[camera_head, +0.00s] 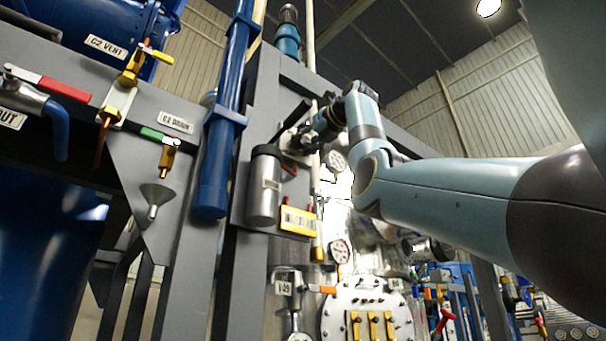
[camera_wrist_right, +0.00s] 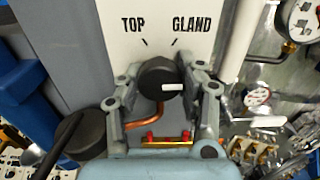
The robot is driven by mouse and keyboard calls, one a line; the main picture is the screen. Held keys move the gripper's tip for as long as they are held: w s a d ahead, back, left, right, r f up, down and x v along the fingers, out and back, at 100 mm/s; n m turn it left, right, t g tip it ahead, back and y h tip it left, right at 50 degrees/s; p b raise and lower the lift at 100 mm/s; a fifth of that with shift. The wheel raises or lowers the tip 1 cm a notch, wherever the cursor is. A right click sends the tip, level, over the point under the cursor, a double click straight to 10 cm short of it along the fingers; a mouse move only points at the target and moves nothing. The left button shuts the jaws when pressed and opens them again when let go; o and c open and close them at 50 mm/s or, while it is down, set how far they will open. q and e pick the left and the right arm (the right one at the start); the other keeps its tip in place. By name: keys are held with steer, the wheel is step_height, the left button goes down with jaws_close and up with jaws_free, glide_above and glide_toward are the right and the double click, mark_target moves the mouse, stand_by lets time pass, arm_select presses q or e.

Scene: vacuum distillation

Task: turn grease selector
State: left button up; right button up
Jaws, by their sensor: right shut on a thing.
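The grease selector is a round black knob (camera_wrist_right: 158,77) with a white pointer mark, on a white plate (camera_wrist_right: 150,18) lettered TOP and GLAND. The white mark lies about level on the right part of the knob, below the two black tick lines. My right gripper (camera_wrist_right: 160,82) has a finger on each side of the knob and is shut on it. In the head view my right gripper (camera_head: 303,138) is at the grey frame, above and right of a silver canister; the knob is hard to make out there. My left gripper is not in view.
The silver canister (camera_head: 264,188) with a black cap stands just below my right gripper, beside a yellow plate (camera_head: 298,221). A blue pipe (camera_head: 217,150) runs up on the left. A bent copper tube (camera_wrist_right: 145,120) runs below the knob. Gauges (camera_wrist_right: 300,20) sit on the right.

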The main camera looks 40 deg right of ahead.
steer(key=shift+w+f+m, duration=0.15)
steer(key=shift+f+m, duration=0.1)
steer(key=shift+m, duration=0.05)
steer(key=o, duration=1.2)
steer(key=shift+r, duration=0.1)
steer(key=shift+c, duration=0.2)
steer(key=shift+r, duration=0.1)
steer(key=shift+s, duration=0.25)
steer(key=s+a, duration=0.1)
steer(key=s, duration=1)
steer(key=shift+s+a, duration=0.15)
steer(key=shift+s, duration=0.2)
